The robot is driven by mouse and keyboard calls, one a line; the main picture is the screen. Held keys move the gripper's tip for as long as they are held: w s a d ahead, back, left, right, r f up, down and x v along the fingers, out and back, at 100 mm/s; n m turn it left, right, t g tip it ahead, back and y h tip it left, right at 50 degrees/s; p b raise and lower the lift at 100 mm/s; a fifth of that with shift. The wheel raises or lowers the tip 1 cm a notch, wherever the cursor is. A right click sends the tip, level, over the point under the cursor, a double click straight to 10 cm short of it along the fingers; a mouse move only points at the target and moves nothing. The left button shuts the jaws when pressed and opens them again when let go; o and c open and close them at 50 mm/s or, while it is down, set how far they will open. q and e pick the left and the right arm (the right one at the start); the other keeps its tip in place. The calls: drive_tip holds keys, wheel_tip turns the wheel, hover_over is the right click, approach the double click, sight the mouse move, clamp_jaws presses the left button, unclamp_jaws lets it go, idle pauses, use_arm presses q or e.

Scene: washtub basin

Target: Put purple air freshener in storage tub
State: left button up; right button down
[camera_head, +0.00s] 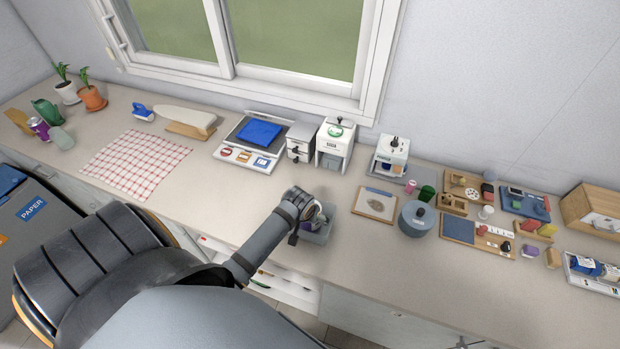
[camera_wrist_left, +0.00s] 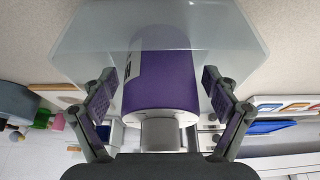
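The purple air freshener (camera_wrist_left: 162,75), a purple can with a white-grey top, is in the left wrist view between the fingers of my left gripper (camera_wrist_left: 160,98). The fingers are spread, with a narrow gap visible on each side of the can. The translucent storage tub (camera_wrist_left: 85,45) surrounds the can's far part in that view; whether the can rests on its floor cannot be told. In the head view my left gripper (camera_head: 312,215) is over the tub (camera_head: 322,237), hiding most of the can. My right gripper is not in view.
A framed board (camera_head: 375,204) and a round grey pot (camera_head: 416,219) stand right of the tub. White machines (camera_head: 333,145) stand behind it. A checkered cloth (camera_head: 135,164) lies to the left. Bare counter (camera_head: 215,195) lies between cloth and tub; the counter's front edge is close.

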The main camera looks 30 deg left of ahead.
use_arm(q)
drive_tip(key=shift+w, duration=0.1)
drive_tip(key=shift+w+f, duration=0.1)
drive_tip(key=shift+w, duration=0.05)
drive_tip(key=shift+b+v, duration=0.45)
drive_tip(key=shift+v, duration=0.75)
drive_tip(key=a+b+v, duration=0.1)
drive_tip(key=v, duration=0.8)
drive_tip(key=shift+d+r+b, duration=0.35)
drive_tip(key=shift+d, duration=0.15)
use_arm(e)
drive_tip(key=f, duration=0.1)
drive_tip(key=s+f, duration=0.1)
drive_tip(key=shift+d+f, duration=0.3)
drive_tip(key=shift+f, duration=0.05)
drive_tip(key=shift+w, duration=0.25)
